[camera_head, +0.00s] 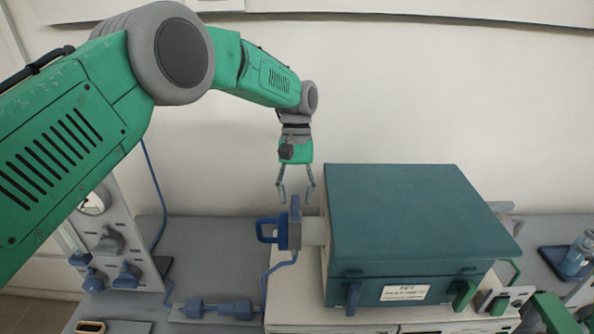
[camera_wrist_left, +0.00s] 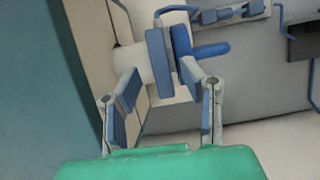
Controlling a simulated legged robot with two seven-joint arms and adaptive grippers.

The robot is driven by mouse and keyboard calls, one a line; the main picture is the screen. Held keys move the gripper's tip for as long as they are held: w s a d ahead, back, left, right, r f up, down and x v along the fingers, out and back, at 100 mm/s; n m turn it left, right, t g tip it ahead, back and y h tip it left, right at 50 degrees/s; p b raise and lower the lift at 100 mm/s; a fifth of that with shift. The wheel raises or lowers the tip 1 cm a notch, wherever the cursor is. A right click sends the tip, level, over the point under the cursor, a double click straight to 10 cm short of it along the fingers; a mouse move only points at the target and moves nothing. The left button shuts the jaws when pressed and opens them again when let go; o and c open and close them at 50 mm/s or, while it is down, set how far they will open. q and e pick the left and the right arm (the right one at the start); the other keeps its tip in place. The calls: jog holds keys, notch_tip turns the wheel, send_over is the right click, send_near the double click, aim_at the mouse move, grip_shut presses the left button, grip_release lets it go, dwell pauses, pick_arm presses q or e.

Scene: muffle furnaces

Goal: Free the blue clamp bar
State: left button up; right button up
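A blue clamp (camera_head: 294,222) with an upright bar and a blue loop handle (camera_head: 267,230) sits at the end of a pale stub (camera_head: 314,231) on the left side of the teal furnace (camera_head: 420,215). I take this to be the clamp bar. My left gripper (camera_head: 296,190) points down just above it, fingers apart and empty. In the left wrist view, the clamp (camera_wrist_left: 160,62) lies beyond the open fingertips, roughly between them; I cannot tell whether they touch.
A blue latch (camera_head: 353,299) and a green latch (camera_head: 465,295) hang on the furnace front. A blue cable runs from the clamp to blue fittings (camera_head: 218,309). A gauge panel (camera_head: 105,225) stands left. A blue bottle (camera_head: 577,256) stands right. Grey bench (camera_head: 205,255) left of the clamp is clear.

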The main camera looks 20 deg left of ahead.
pick_arm(q)
jog(key=v, duration=1)
jog(key=shift+w, duration=0.45)
jog(key=shift+f, duration=0.1)
